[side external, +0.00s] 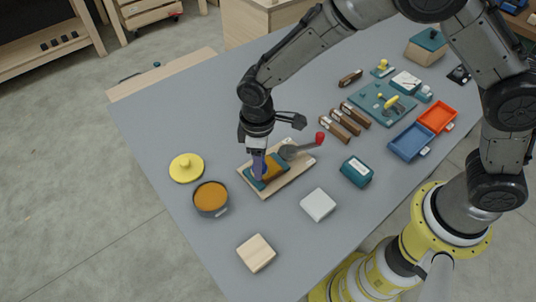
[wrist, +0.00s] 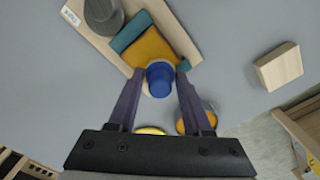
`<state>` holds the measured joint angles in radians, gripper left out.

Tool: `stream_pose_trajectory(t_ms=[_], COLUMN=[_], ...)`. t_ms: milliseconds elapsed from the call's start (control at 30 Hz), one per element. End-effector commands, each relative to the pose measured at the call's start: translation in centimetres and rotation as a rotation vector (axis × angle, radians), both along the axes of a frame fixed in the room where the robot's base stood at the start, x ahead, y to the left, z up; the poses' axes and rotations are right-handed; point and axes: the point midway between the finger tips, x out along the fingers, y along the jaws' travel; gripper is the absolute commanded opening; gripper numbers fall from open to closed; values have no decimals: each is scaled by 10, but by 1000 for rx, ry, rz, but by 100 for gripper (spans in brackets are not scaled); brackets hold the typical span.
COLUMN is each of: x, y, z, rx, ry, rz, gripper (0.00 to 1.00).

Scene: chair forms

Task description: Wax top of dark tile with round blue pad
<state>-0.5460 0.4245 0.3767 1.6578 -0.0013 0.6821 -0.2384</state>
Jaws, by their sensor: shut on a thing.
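My gripper (side external: 258,174) points down over the near-left part of a wooden board (side external: 294,173). In the wrist view it is shut on the round blue pad (wrist: 160,77), which sits between the fingertips. A dark teal tile (wrist: 128,32) lies on the board, its top largely covered by an orange-yellow layer (wrist: 151,47). The pad overlaps the edge of this layer; I cannot tell whether they touch. In the side view the fingers partly hide the tile, and the pad is not clearly seen.
A dark tin with orange contents (side external: 211,197) and a yellow lid (side external: 186,168) are left of the board. A wooden block (side external: 256,253), a white block (side external: 318,205) and a teal box (side external: 356,171) stand nearby. Tools and blue and red trays (side external: 410,143) fill the right.

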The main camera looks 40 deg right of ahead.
Motion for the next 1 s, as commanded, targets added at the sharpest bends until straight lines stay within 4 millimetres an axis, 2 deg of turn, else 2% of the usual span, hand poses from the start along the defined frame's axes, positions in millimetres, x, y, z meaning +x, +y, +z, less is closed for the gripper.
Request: stream_pose_trajectory(t_ms=[167,267,800,1000], x=[0,1,0,0], y=[15,15,14,13], z=[2,21,68,80], rx=[0,4,1,1], ry=[0,-5,-3,-1], rz=[1,0,0,0], gripper=[5,5,5,5])
